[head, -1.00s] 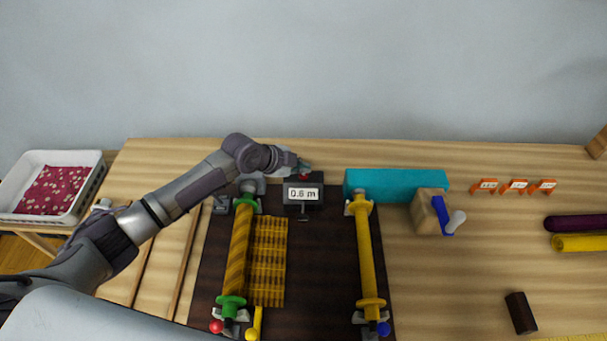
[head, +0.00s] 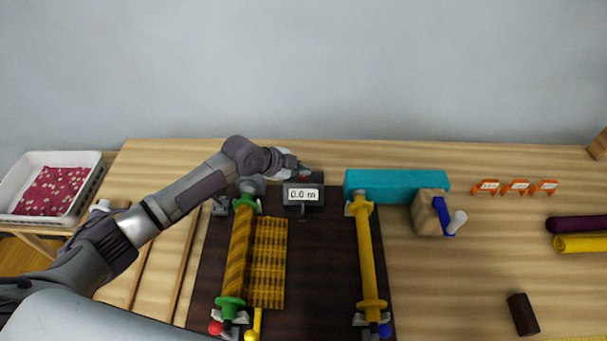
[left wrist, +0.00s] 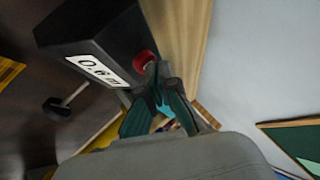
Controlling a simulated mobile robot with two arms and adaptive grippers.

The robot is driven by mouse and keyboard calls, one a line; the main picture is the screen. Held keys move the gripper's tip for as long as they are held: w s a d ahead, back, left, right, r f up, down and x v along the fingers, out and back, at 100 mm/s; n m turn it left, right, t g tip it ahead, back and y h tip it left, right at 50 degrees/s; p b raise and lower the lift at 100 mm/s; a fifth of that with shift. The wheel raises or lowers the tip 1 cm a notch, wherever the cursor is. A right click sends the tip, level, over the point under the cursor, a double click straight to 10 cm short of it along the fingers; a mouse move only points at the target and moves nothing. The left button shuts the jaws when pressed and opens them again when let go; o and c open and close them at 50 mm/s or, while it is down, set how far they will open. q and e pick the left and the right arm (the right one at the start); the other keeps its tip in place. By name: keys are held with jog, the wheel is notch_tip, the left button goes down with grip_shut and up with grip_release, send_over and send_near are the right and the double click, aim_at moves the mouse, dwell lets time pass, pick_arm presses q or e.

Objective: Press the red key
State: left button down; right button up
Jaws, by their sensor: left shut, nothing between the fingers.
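The red key (left wrist: 144,61) is a round red button on the dark counter box (left wrist: 108,32). In the head view my left gripper (head: 301,167) is at the back of the box and partly covers the key. My right gripper is not in view.
Two rollers stand on the dark board, one with striped yellow cloth (head: 240,250), one yellow (head: 366,250). A teal block (head: 390,181) and a wooden block with a blue crank (head: 426,213) are right of the box. A white tray (head: 92,190) is far left.

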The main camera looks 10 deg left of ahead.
aim_at(302, 177)
pick_arm(q)
jog(key=shift+f, duration=0.2)
jog(key=shift+r, duration=0.1)
jog(key=shift+r+p, duration=0.6)
jog(key=shift+r, duration=0.25)
notch_tip(302, 177, up, 5)
jog(key=p, duration=0.4)
jog(key=shift+f, duration=0.1)
dwell(0.6)
